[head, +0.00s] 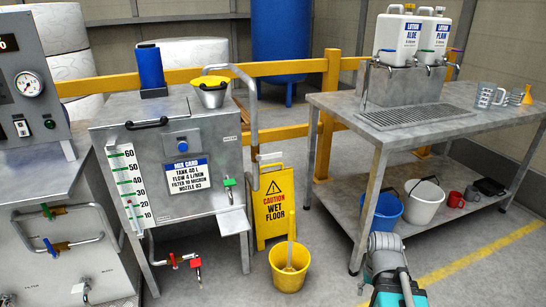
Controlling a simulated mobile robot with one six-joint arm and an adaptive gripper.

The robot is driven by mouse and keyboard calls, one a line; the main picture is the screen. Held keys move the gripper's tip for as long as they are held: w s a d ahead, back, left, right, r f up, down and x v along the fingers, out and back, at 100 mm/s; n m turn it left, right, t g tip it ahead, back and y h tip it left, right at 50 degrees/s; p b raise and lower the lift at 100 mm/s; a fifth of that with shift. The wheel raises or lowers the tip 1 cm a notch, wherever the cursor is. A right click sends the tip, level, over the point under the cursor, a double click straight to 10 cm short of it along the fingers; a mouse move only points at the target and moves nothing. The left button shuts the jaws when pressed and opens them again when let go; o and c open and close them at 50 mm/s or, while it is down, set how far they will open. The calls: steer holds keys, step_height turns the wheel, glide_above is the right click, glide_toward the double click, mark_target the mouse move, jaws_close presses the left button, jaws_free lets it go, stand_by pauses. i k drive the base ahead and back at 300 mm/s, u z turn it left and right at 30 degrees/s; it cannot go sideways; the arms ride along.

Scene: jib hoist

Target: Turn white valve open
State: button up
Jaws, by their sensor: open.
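A white lever handle (270,157) sticks out near the grey pipe to the right of the mix tank (222,135), just above the yellow wet-floor sign. Another small white handle (80,288) shows low on the left cabinet's front. I cannot tell from this view which is the white valve, or how far either is turned. Part of my arm (386,256), grey and teal, shows at the bottom right, well away from both handles. My gripper is not in view.
A yellow bucket (289,267) and a wet-floor sign (273,205) stand on the floor by the tank. Red-handled valves (195,262) sit under the tank, and a green-handled one (230,183) on its right. A metal workbench (330,104) with a shelf stands at the right.

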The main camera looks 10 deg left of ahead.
mark_target(272, 156)
steer(key=z, duration=0.1)
steer(key=i, duration=1)
steer(key=u, duration=0.05)
